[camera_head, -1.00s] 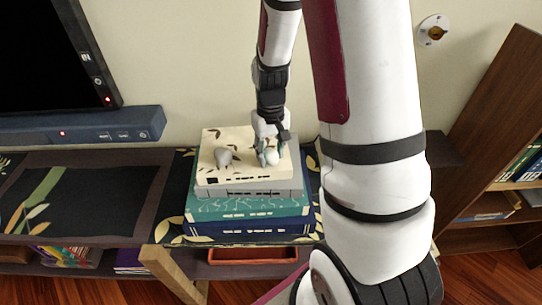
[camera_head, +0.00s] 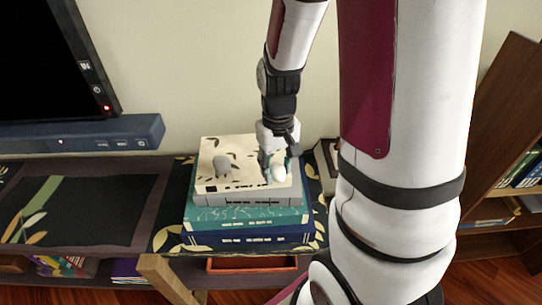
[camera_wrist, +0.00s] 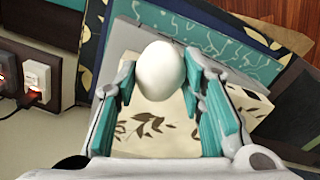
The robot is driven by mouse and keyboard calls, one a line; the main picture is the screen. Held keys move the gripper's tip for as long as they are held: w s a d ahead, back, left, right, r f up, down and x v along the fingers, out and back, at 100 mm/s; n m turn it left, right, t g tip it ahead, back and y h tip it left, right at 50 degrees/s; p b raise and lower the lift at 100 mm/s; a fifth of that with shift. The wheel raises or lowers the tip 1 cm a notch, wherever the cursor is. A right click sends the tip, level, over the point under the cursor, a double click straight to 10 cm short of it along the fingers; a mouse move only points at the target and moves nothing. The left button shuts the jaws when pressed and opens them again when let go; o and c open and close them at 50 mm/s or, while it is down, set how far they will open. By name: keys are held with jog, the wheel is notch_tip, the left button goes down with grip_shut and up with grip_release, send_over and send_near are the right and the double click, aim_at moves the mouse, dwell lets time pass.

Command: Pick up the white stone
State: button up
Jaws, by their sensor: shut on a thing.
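The white stone (camera_head: 278,174) is smooth and egg-shaped, at the right front of the cream top book (camera_head: 242,147) of a stack. It also shows in the wrist view (camera_wrist: 161,72). My gripper (camera_head: 273,169) points down from above, its teal-padded fingers on either side of the stone. In the wrist view my gripper (camera_wrist: 160,80) is shut on the stone, which sits at the fingertips. I cannot tell whether the stone touches the book or is just above it.
Grey, teal (camera_head: 240,213) and blue books lie below. A television (camera_head: 50,60) and a blue soundbar (camera_head: 80,133) stand at left; a brown bookshelf (camera_head: 500,110) is at right.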

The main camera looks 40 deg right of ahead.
jog(key=s+a+r+p, duration=0.1)
jog(key=s+a+p, duration=0.2)
jog(key=s+p, duration=0.5)
jog(key=shift+s, duration=0.3)
